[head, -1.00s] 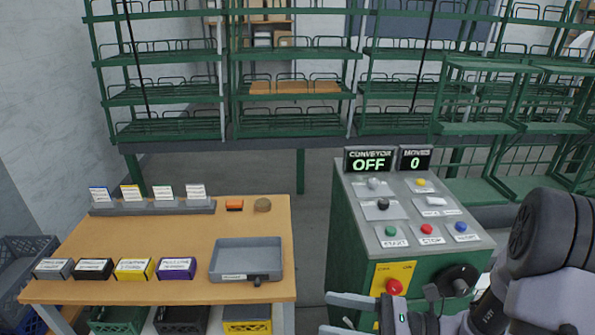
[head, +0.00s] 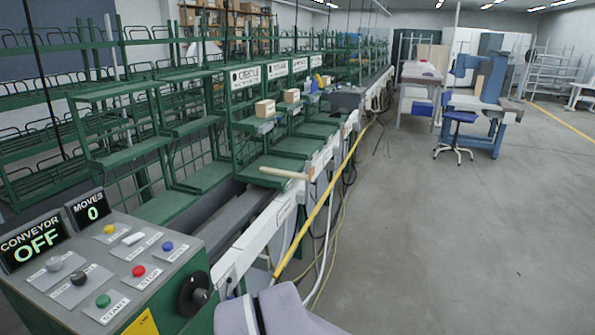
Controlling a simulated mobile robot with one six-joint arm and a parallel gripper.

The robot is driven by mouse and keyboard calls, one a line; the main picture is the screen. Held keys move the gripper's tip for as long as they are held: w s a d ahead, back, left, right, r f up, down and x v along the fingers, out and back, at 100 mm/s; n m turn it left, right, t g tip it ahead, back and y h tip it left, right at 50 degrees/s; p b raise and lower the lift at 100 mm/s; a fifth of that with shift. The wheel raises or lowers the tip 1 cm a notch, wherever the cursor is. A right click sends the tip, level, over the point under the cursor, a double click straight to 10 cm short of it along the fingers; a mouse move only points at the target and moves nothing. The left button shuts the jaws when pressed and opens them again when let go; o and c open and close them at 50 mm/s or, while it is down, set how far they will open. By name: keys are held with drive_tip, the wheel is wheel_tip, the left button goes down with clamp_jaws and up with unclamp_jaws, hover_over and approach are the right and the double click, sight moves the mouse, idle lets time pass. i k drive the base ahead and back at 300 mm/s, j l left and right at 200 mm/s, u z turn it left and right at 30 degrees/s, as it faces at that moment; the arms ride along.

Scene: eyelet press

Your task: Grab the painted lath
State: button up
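The painted lath appears to be the long, thin yellow bar (head: 322,206) in the middle of the head view. It runs slantwise along the aisle side of the conveyor line, from near the control box towards the back. I cannot tell whether it leans on the white side rail or is held clear of it. A short pale wooden stick (head: 284,172) lies across a green shelf end nearby. My gripper's fingers are not in view; only a grey-lavender part of my arm shows at the bottom edge, nearer than the lath and apart from it in the picture.
A control box (head: 150,240) with buttons and a black knob stands at the lower left; its display (head: 35,240) reads OFF. Hoses and cables hang beside the conveyor's white rail (head: 262,232). The grey floor (head: 450,240) at right is clear. A blue stool (head: 460,118) stands farther back.

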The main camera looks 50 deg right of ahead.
sight(296, 176)
drive_tip(key=z, duration=1.35)
drive_tip(key=i+l+u, duration=0.2)
drive_tip(key=i, duration=0.25)
drive_tip(key=i+l+u, duration=0.15)
drive_tip(key=i+l, duration=0.2)
drive_tip(key=i+l+u, duration=0.2)
drive_tip(key=i+l, duration=0.15)
drive_tip(key=i, duration=0.2)
drive_tip(key=i+l+u, duration=0.2)
drive_tip(key=i+l, duration=0.2)
drive_tip(key=i+l+u, duration=0.15)
drive_tip(key=i+l, duration=0.2)
drive_tip(key=l, duration=0.15)
drive_tip(key=i+l+u, duration=0.2)
drive_tip(key=i+l, duration=0.15)
drive_tip(key=l, duration=0.15)
drive_tip(key=i+l+u, duration=0.15)
drive_tip(key=i+l, duration=0.15)
drive_tip(key=l, duration=0.3)
drive_tip(key=i+l+u, duration=0.2)
drive_tip(key=l, duration=0.4)
drive_tip(key=i+j, duration=0.05)
drive_tip(key=i, duration=0.05)
